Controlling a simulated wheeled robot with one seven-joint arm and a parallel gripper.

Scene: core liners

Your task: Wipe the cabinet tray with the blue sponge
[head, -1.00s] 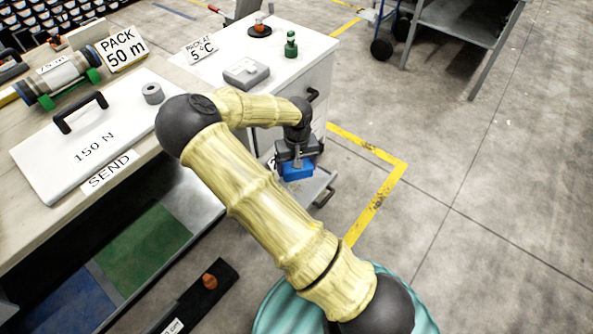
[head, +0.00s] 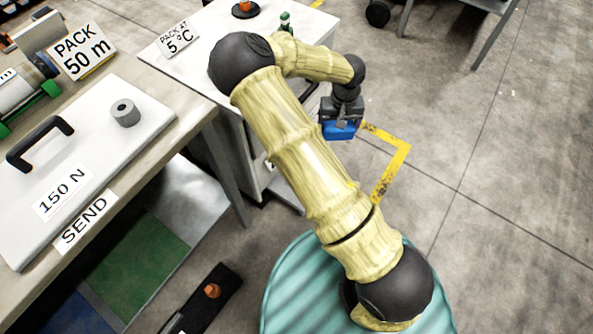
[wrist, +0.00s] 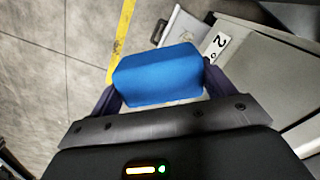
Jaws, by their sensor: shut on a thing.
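My gripper (head: 341,125) is shut on the blue sponge (head: 339,131), in front of the white cabinet (head: 259,140). In the wrist view the sponge (wrist: 158,74) sits between the two dark fingers of the gripper (wrist: 160,88). The cabinet tray (wrist: 183,36) shows as a pulled-out drawer just beyond the sponge, partly hidden by it. In the head view a small part of the tray (head: 287,190) shows low at the cabinet, mostly behind my arm. The sponge appears above and off to the side of the tray; I cannot tell the gap.
A green bottle (head: 286,21) is on the cabinet top. Yellow floor tape (head: 392,170) marks the open floor at right.

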